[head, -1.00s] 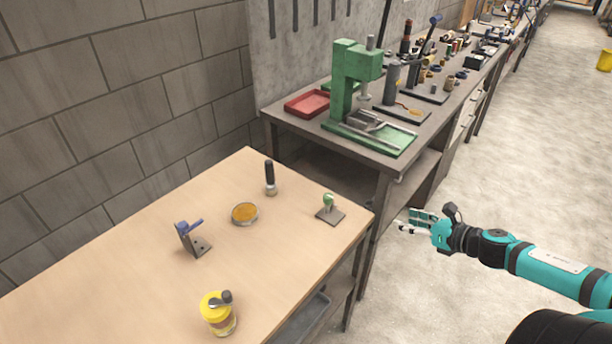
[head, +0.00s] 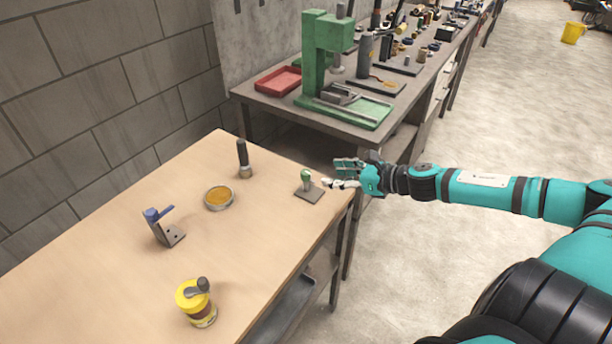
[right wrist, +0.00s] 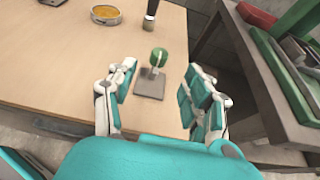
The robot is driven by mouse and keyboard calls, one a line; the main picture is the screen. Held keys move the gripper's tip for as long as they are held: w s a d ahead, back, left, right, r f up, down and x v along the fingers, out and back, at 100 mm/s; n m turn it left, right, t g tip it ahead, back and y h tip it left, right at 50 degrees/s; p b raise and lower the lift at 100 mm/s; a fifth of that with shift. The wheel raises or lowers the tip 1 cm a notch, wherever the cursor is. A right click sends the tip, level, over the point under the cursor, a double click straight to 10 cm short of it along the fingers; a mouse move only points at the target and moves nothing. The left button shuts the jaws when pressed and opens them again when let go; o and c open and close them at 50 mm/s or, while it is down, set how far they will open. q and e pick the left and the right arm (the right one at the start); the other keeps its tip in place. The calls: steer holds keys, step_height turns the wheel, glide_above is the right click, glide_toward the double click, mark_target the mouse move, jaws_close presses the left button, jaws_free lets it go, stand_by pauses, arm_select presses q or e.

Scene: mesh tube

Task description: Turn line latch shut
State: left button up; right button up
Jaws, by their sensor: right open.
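A small fixture with a green knob on a short pale stem (head: 306,176) stands on a flat grey plate near the right edge of the wooden table. In the right wrist view the green knob (right wrist: 159,56) shows ahead, framed between my fingers. My right gripper (head: 338,174) is open and empty, just right of this fixture at the table edge, apart from it. A grey metal bracket with a blue lever (head: 160,222) stands farther left on the table. Its lever sticks out to the upper right. I cannot tell which of the two is the line latch. My left gripper is not in view.
On the wooden table (head: 110,270) are a black-handled tool (head: 243,158), a round dish of orange stuff (head: 219,197) and a yellow-lidded jar (head: 196,303). A cluttered workbench with a green press (head: 322,60) stands behind. The table's middle is clear.

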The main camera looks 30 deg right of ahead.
mark_target(307, 172)
steer(key=p+x, duration=0.3)
steer(key=x, duration=0.6)
steer(key=shift+w, duration=0.2)
steer(key=shift+w+a+f, duration=0.1)
steer(key=shift+w+f, duration=0.2)
steer(key=shift+w, duration=0.05)
jaws_close()
